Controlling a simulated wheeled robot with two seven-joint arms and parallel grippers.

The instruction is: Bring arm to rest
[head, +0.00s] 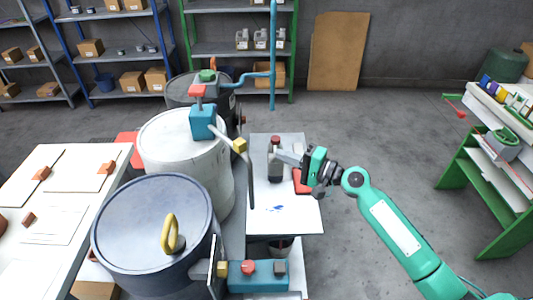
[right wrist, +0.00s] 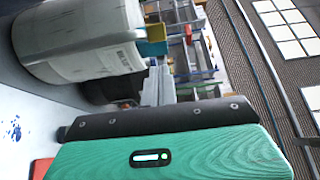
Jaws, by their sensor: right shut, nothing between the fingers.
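My right arm (head: 395,225) comes in from the lower right, teal with a white panel, and reaches over the white worktable. My right gripper (head: 287,157) is at its end, pointing left, with its fingers shut and empty. It is beside a dark upright object with a red top (head: 275,165), and I cannot tell whether they touch. A red item (head: 301,181) lies by the gripper on the table. In the right wrist view the teal gripper body fills the bottom, and the grey fingers (right wrist: 158,88) show above it. My left gripper is not in view.
A white drum (head: 185,150) and a dark-lidded drum (head: 155,230) stand left of the white worktable (head: 290,217). A pale table (head: 60,210) is at far left. Shelves line the back wall. A green-framed bench (head: 470,150) is at right, with open floor (head: 385,135) between.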

